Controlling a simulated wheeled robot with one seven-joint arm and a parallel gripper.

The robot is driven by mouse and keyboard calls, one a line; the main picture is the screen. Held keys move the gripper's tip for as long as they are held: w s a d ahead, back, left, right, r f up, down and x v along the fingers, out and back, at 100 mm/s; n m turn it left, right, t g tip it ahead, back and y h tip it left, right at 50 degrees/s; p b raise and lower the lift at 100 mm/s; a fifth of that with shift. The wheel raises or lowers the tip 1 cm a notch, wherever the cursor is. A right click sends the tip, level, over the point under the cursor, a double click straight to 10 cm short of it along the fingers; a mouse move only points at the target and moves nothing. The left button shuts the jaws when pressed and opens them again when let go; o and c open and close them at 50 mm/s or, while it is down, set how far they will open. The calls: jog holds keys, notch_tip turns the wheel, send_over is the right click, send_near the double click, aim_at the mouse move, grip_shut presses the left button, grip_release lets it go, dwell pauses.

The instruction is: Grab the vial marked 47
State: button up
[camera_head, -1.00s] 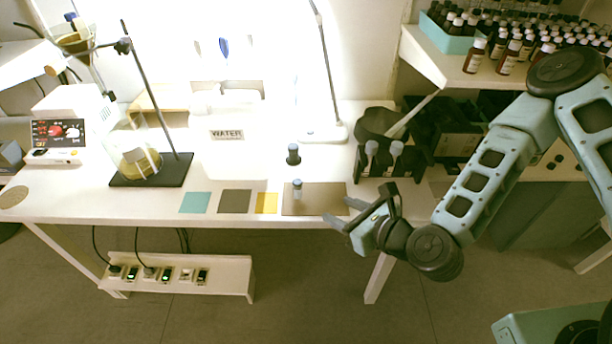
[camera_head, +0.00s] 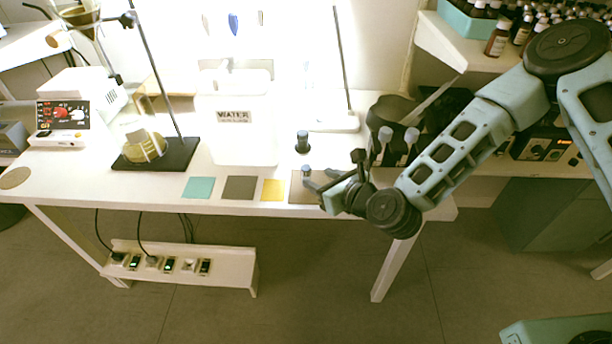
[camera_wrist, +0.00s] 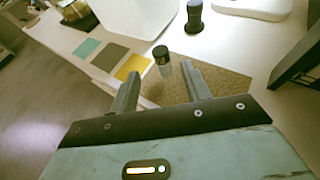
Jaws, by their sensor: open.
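A small clear vial with a dark blue-grey cap (camera_head: 306,171) stands upright on the brown mat (camera_head: 296,194) near the table's front edge. In the wrist view the vial (camera_wrist: 163,65) is just beyond the fingertips, roughly in line with the gap between them. No number can be read on it. My gripper (camera_head: 319,180) is open and empty, low over the mat and close to the vial from the right. In the wrist view the two fingers of my gripper (camera_wrist: 161,72) are spread apart. I cannot tell whether a finger touches the vial.
A dark bottle (camera_head: 302,143) stands behind the vial, also in the wrist view (camera_wrist: 194,16). Teal (camera_head: 198,188), dark (camera_head: 239,188) and yellow (camera_head: 272,190) squares lie flat to the left. A dark rack (camera_wrist: 297,60) is at right.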

aim_at(309, 175)
jog(key=shift+d+f+p+x, duration=0.15)
jog(key=shift+p+x, duration=0.1)
jog(key=shift+x, duration=1.3)
jog(key=shift+d+f+p+x, duration=0.1)
jog(key=shift+f+p+x, duration=0.1)
jog(key=shift+x, duration=1.3)
grip_shut()
